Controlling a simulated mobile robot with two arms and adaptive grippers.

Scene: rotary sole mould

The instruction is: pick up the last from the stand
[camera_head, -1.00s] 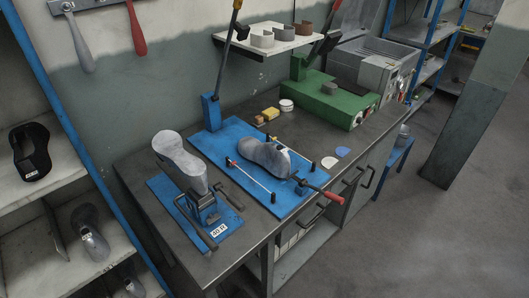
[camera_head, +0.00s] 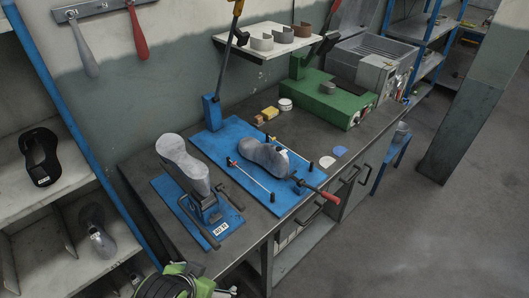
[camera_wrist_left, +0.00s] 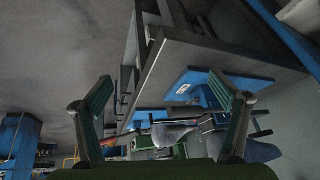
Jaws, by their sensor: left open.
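The grey last (camera_head: 184,163) stands tilted on the blue stand (camera_head: 229,222), which has a white label and sits at the near left end of the bench. My left gripper (camera_head: 196,280), green and black, shows at the bottom edge of the head view, in front of the bench's near end and apart from the last. In the left wrist view my left gripper (camera_wrist_left: 160,82) has its two fingers wide apart with nothing held. The labelled blue base (camera_wrist_left: 185,88) and grey rounded shapes show beyond the fingers there. My right gripper is not in view.
A second grey last-like form (camera_head: 264,156) lies on a blue plate (camera_head: 225,135) with rods and a red handle. A shelf unit (camera_head: 75,182) stands at the left. A green machine (camera_head: 330,105) is farther back. The floor at right is clear.

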